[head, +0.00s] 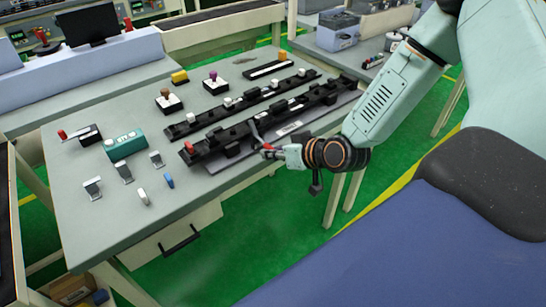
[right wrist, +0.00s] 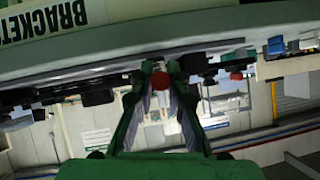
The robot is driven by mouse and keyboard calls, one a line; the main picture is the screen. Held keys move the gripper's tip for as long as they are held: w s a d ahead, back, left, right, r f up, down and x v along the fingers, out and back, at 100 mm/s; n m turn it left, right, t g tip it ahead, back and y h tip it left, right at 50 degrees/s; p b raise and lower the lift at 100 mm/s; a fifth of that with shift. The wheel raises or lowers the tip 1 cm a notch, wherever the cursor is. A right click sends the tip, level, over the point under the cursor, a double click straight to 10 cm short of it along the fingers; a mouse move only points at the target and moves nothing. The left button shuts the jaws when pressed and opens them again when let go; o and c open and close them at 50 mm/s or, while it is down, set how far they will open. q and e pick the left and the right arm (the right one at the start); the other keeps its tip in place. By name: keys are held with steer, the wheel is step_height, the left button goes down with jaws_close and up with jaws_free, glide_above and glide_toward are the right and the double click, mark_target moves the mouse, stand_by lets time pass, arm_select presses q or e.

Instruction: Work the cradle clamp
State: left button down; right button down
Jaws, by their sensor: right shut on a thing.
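The black cradle (head: 225,137) is a long, dark fixture on a grey base plate, lying diagonally along the near right side of the workbench. A grey clamp lever (head: 255,129) stands at its near edge, by my right gripper (head: 270,151). My right gripper is shut on the red clamp handle. In the right wrist view, the round red handle end (right wrist: 160,80) shows between the fingertips, and the fingers partly hide it. A second red knob (right wrist: 236,76) is to the right there. Another red knob (head: 190,146) sits at the cradle's left end. My left gripper is out of view.
A second black rail (head: 215,111) with white pieces lies behind the cradle. A teal box (head: 126,145), grey brackets (head: 92,189) and a blue piece (head: 169,181) lie on the left of the workbench (head: 105,225). Its front left corner is bare.

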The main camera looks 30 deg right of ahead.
steer(key=shift+f+t+b, duration=1.2)
steer(key=shift+t+b, duration=0.1)
steer(key=shift+b, duration=1.15)
steer(key=shift+a, duration=0.1)
steer(key=c, duration=1.7)
jaws_free()
steer(key=o, duration=0.4)
steer(key=shift+r, duration=0.15)
steer(key=shift+w, duration=0.15)
steer(key=shift+r, duration=0.1)
